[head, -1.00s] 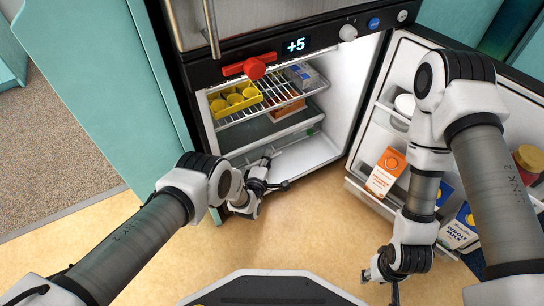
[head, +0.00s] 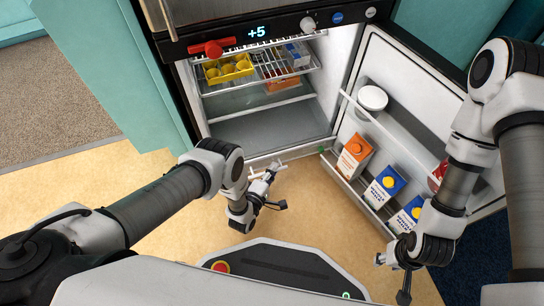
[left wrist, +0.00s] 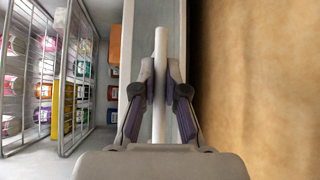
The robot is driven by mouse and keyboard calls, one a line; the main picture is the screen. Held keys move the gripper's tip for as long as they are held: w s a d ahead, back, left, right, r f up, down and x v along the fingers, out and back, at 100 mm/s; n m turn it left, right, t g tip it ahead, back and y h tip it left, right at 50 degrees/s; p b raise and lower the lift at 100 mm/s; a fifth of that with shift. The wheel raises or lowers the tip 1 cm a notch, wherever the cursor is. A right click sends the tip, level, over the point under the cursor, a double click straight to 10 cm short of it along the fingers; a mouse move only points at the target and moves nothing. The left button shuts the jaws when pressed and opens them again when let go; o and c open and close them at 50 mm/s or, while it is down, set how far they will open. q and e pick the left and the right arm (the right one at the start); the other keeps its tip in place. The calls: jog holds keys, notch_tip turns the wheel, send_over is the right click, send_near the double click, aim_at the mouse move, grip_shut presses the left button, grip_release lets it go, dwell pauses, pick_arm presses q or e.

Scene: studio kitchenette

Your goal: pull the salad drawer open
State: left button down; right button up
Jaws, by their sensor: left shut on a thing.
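The fridge stands open at the top of the head view. The salad drawer (head: 300,154) is at its bottom; its pale front edge, with a small green patch, lies at or slightly forward of the fridge opening. I cannot tell exactly how far out it is. My left gripper (head: 268,175) is at the drawer front. In the left wrist view, its fingers (left wrist: 160,85) are closed around the white bar handle (left wrist: 161,45), which runs between them. My right gripper (head: 394,272) hangs in front of the fridge door, away from the drawer; its fingers are too unclear to judge.
The fridge door (head: 420,80) stands wide open at the right. It holds an orange carton (head: 353,157), blue-and-white cartons (head: 384,186) and a white tub (head: 372,98). A wire shelf above the drawer carries a yellow egg tray (head: 228,70). Bare floor lies before the fridge.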

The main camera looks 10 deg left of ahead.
pick_arm(q)
jog(key=shift+s+d, duration=0.15)
jog(key=shift+s, duration=0.1)
jog(key=c, duration=1.2)
grip_release()
jog(key=o, duration=0.7)
jog(key=r, duration=0.7)
jog(key=shift+w+d, duration=0.1)
jog(key=shift+w, duration=0.15)
jog(key=shift+c, duration=0.2)
notch_tip(320, 180, up, 4)
jog(key=shift+s+f, duration=0.1)
jog(key=shift+f, duration=0.1)
jog(key=c, duration=0.5)
jog(key=shift+s+a+r, duration=0.1)
jog(key=shift+s+a, duration=0.05)
jog(key=shift+a, duration=0.05)
jog(key=shift+c, duration=0.8)
jog(key=shift+f, duration=0.35)
